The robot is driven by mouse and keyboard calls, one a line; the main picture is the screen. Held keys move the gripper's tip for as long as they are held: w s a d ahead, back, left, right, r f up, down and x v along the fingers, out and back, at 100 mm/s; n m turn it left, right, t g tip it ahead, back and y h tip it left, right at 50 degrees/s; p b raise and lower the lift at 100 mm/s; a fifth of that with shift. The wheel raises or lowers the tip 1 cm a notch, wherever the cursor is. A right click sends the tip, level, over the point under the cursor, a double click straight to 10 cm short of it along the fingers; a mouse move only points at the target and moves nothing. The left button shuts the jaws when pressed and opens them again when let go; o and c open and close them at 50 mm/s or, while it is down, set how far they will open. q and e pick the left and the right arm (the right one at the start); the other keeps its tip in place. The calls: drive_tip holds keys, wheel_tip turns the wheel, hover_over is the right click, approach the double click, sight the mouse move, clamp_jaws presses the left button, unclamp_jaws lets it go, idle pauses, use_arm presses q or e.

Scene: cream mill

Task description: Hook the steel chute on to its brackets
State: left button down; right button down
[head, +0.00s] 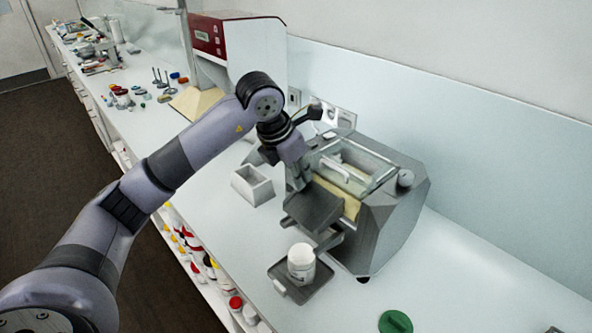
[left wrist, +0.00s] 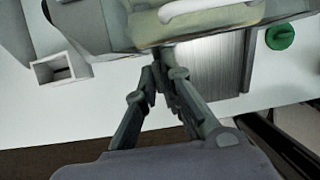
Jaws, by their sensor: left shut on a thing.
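The steel chute (head: 314,208) is a grey plate at the front of the cream mill (head: 388,225), below its roller opening. My left gripper (head: 298,180) reaches down at the mill's left front corner and is shut on the chute's edge. In the left wrist view the fingers (left wrist: 163,76) are close together at the left edge of the ribbed steel chute (left wrist: 213,66). I cannot make out the brackets, nor whether the chute rests on them. My right gripper is out of view.
A white jar (head: 301,258) stands on a dark tray (head: 318,284) below the chute. An open white box (head: 250,187) stands left of the mill. A green lid (head: 395,322) lies at the front right. The bench between box and front edge is clear.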

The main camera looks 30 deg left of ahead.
use_arm(q)
drive_tip(key=shift+d+f, duration=0.2)
drive_tip(key=shift+a+f+b, duration=0.25)
drive_tip(key=shift+f+b, duration=0.45)
drive_tip(key=shift+f, duration=0.25)
drive_tip(key=shift+d+f+b, duration=0.1)
drive_tip(key=shift+f+b, duration=0.2)
drive_tip(key=shift+f, duration=0.2)
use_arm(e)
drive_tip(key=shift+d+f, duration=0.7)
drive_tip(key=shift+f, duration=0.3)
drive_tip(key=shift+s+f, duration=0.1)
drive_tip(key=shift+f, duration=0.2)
use_arm(q)
drive_tip(key=shift+f+b, duration=0.8)
drive_tip(key=shift+b, duration=0.3)
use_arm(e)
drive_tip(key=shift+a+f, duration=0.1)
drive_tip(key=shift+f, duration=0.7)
use_arm(q)
drive_tip(key=c, duration=1.7)
unclamp_jaws()
drive_tip(key=shift+o, duration=0.2)
